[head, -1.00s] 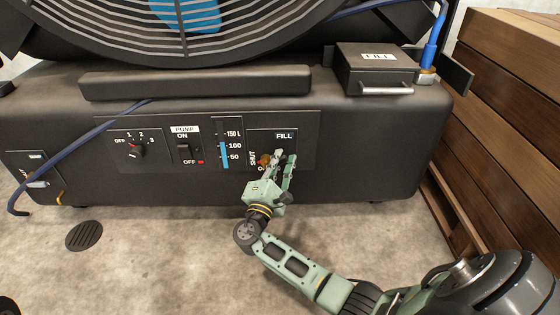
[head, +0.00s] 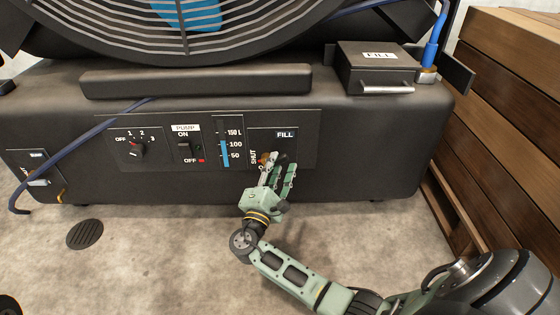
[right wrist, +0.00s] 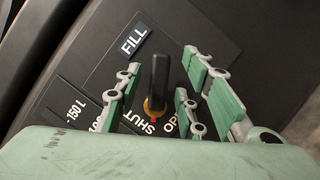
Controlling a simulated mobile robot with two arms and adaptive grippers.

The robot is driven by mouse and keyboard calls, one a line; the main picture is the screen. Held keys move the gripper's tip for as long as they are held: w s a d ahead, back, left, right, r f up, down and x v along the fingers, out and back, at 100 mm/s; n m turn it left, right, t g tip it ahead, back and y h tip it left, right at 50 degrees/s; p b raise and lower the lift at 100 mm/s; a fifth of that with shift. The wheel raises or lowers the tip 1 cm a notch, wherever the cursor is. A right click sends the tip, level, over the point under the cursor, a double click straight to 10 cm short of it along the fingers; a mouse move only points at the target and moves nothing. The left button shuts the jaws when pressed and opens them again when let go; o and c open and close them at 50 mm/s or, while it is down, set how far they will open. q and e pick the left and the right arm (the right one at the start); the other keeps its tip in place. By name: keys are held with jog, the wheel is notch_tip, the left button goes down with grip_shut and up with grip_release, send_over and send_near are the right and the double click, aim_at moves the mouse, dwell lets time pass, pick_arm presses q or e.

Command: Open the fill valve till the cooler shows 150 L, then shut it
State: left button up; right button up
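The fill valve is a dark lever (right wrist: 159,75) with an orange-yellow base on the panel marked FILL, SHUT and OPEN, seen in the right wrist view. Its lever stands between the spread fingers of my right gripper (right wrist: 168,82); I see gaps on both sides. In the head view my right gripper (head: 280,165) is in front of the fill panel (head: 287,143) and hides most of the valve. The level gauge (head: 225,152) has a blue column reaching slightly above the 100 mark, below 150 L. My left gripper is not in view.
Left of the gauge are the pump switch (head: 185,150) and a rotary knob (head: 136,151). A box marked FILL (head: 377,68) with a handle sits on the cooler's top right. Wooden planks (head: 515,125) stand on the right. The floor in front is mostly clear.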

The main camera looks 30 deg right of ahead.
jog(key=v, duration=0.9)
jog(key=shift+s+a+f, duration=0.1)
jog(key=shift+s+a, duration=0.05)
